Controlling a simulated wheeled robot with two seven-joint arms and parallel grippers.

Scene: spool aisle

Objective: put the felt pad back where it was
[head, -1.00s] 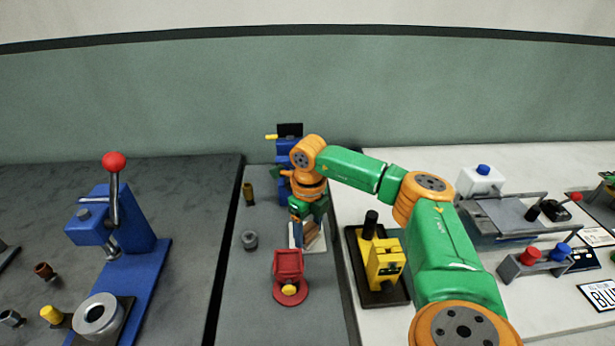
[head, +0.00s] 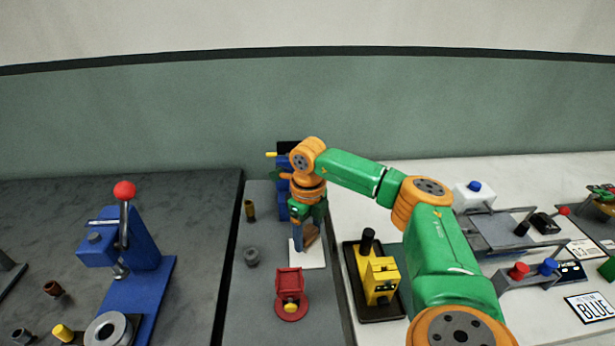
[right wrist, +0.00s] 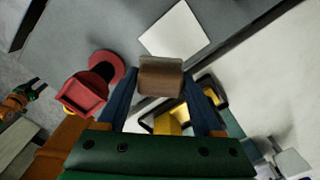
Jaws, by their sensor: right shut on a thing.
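My right gripper (head: 308,222) is shut on a brown block with a tan side, which I take to be the felt pad (right wrist: 161,77). The block also shows below the fingers in the head view (head: 311,238). The gripper points down over a flat white square (head: 308,255) on the grey strip. In the right wrist view the white square (right wrist: 180,28) lies bare beyond the block, and the block looks clear of it. A small orange and green arm end, seemingly my left gripper (right wrist: 36,89), shows at the left edge of that view; its jaws are too small to read.
A red stand (head: 289,284) is just in front of the white square. A yellow device (head: 380,280) on a black base stands to the right. A blue device (head: 284,210) is behind the gripper. A grey ring (head: 252,257) and a brass cup (head: 250,210) stand left.

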